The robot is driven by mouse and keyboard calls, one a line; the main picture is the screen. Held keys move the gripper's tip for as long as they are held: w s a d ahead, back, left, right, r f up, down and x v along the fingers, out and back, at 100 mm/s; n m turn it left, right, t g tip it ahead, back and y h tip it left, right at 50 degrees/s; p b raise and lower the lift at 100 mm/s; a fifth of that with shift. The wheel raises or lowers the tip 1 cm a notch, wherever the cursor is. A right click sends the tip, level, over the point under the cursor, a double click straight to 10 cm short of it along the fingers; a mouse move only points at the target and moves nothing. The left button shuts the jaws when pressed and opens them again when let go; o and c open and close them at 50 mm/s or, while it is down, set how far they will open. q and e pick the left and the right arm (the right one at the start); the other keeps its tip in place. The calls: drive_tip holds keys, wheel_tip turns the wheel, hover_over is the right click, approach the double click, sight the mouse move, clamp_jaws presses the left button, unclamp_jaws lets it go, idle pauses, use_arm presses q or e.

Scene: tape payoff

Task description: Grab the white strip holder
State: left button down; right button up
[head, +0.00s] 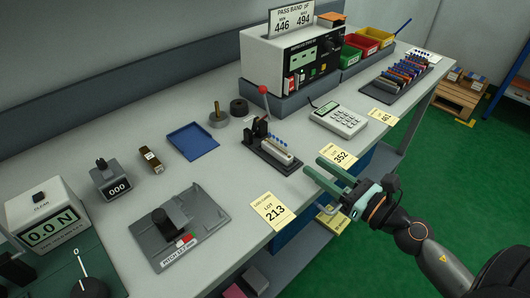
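A pale, narrow strip holder (281,153) sits in a dark fixture (268,158) near the front edge of the bench. A row of small blue parts shows along its top. A lever with a red knob (263,89) rises behind it. My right gripper (312,165) has two green fingers, open and empty, pointing left toward the strip holder. Its fingertips are a short way to the right of the holder, near the bench edge, and apart from it in the picture. My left gripper is not in view.
The tester (293,55) stands behind, with a keypad unit (338,119) to the right of the fixture. Yellow lot cards (271,211) lie along the front edge. A grey pitch jig (178,228) and blue tray (193,140) are to the left. A rack of parts (400,76) is far right.

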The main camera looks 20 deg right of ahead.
drive_tip(key=shift+w+a+r+n, duration=0.1)
drive_tip(key=shift+w+n, duration=0.1)
drive_tip(key=shift+n, duration=0.3)
drive_tip(key=shift+w+a+r+p, duration=0.1)
drive_tip(key=shift+w+r+p, duration=0.05)
drive_tip(key=shift+w+p, duration=0.2)
drive_tip(key=p, duration=0.3)
approach(268, 136)
drive_tip(key=shift+w+d, duration=0.3)
drive_tip(key=shift+d, duration=0.05)
drive_tip(key=shift+w+a, duration=0.25)
drive_tip(key=shift+w, duration=0.35)
drive_tip(key=shift+w+a, duration=0.15)
drive_tip(key=shift+w, duration=0.2)
drive_tip(key=p+x, duration=0.1)
drive_tip(key=x, duration=0.2)
drive_tip(key=shift+a, duration=0.3)
drive_tip(key=shift+w+a+p, duration=0.2)
drive_tip(key=shift+w+p, duration=0.1)
drive_tip(key=shift+w, duration=0.4)
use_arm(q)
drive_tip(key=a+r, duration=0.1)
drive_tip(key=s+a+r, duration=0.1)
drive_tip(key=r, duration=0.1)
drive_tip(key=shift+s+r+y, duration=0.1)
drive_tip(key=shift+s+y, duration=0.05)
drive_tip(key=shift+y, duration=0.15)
